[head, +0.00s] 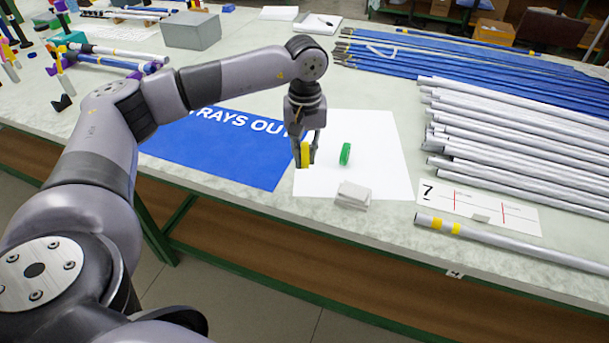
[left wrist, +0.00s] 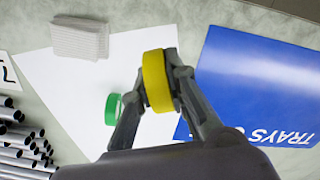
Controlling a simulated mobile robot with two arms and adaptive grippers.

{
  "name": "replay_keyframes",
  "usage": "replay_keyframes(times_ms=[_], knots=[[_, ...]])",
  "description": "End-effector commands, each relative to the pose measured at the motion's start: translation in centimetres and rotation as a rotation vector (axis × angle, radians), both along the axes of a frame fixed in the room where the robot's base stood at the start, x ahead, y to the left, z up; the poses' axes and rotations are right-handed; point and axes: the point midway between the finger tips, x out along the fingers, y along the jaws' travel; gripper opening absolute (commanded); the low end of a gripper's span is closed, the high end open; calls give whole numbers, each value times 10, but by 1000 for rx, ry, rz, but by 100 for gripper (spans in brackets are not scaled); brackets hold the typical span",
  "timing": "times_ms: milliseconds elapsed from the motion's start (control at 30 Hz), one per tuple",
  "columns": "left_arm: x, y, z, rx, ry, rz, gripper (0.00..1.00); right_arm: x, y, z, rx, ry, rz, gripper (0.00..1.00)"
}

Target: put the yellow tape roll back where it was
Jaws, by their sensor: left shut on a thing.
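The yellow tape roll (head: 305,155) is held between the fingers of my left gripper (head: 304,158), over the left part of a white sheet (head: 380,137). It also shows in the left wrist view (left wrist: 158,81), gripped at the fingertips (left wrist: 156,85). I cannot tell whether the roll touches the sheet. A green tape roll (head: 345,154) stands on edge on the white sheet, just right of the gripper in the head view. It shows left of the yellow roll in the left wrist view (left wrist: 113,109). My right gripper is in neither view.
A blue sign (head: 215,150) lies left of the white sheet. A small stack of pale pads (head: 352,195) sits at its front edge. Several silver rods (head: 510,145) and blue rods (head: 430,62) lie to the right. A grey box (head: 191,31) stands at the back left.

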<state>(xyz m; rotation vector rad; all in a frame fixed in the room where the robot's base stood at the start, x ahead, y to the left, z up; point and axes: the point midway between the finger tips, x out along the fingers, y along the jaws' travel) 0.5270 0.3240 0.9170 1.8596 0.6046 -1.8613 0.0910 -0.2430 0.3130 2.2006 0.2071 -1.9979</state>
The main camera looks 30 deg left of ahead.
Motion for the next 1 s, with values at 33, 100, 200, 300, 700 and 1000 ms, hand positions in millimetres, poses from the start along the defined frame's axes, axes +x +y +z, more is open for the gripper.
replay_keyframes(times_ms=[33,100,200,300,700,1000], knots=[[-1,0,-11,0,4,0,0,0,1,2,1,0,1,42],[-1,0,-22,0,2,0,0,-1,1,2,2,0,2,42],[0,0,-31,0,0,0,0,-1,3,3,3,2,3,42],[0,0,-40,-1,1,0,0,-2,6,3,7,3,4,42],[1,-1,-77,-1,-2,0,0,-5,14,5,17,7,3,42],[0,0,-80,-1,-1,0,16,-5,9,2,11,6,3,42]])
